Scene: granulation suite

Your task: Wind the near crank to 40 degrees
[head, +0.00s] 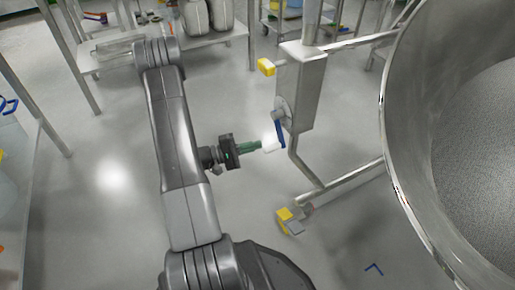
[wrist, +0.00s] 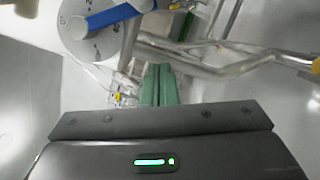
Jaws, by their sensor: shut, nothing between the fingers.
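The crank (head: 281,133) is a blue arm on a round grey hub, on the side of a steel column housing (head: 301,92). A whitish knob (head: 271,144) is at its lower end. In the wrist view the fingers (wrist: 159,70) are together, below and right of the dial.
A large steel bowl (head: 410,190) fills the right side. A yellow-capped foot (head: 285,214) ends the low steel frame. A steel bench (head: 110,62) stands at the back left. Floor left of the column is clear.

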